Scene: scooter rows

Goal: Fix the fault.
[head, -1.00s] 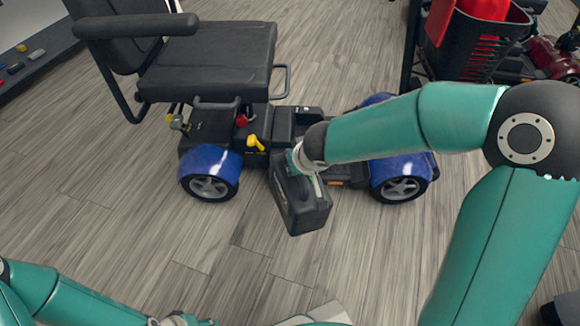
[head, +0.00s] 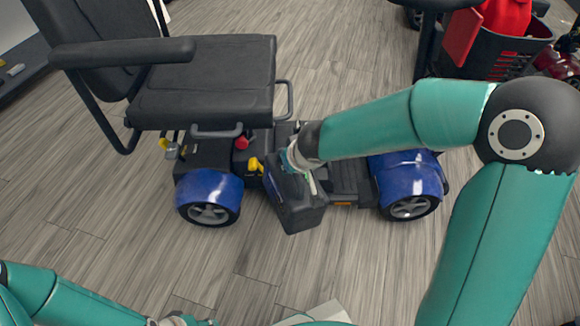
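A blue mobility scooter (head: 210,187) with a black seat (head: 205,85) stands side-on in front of me. A black box like a battery pack (head: 298,207) is tilted at the near side of its deck. My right gripper (head: 305,170) is at the top of this box and appears closed on its handle; the fingers are partly hidden by the wrist. A yellow lever (head: 256,165) and a red knob (head: 241,143) show on the scooter's rear body. My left gripper (head: 185,321) is low at the bottom edge, cut off, away from the scooter.
A black basket with red items (head: 495,45) belongs to another scooter at the upper right. A dark shelf (head: 15,80) with small items stands at the upper left. A pale object (head: 315,314) shows at the bottom edge. The wooden floor (head: 130,235) in front is clear.

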